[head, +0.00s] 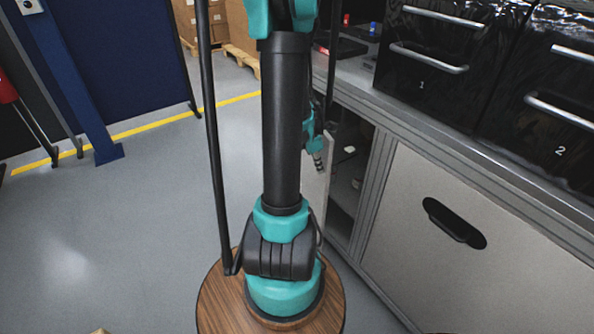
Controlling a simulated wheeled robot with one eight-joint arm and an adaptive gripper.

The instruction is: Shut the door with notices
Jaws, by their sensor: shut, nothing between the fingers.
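A pale cabinet door (316,188) stands swung out from the open cabinet under the workbench, just right of my arm. My arm hides much of it, and I cannot make out any notices on it. My gripper (318,163) is small in the view, pointing down near the upper part of this door. Its fingers are shut and hold nothing. I cannot tell whether it touches the door. The open cabinet (347,165) shows a dark inside with shelves and a small white item.
A closed pale panel with a dark oval handle (455,223) is at right. Black drawer units marked 1 (421,85) and 2 (560,151) stand on the workbench (440,125). Grey floor is clear at left, with a blue post (75,80) beyond.

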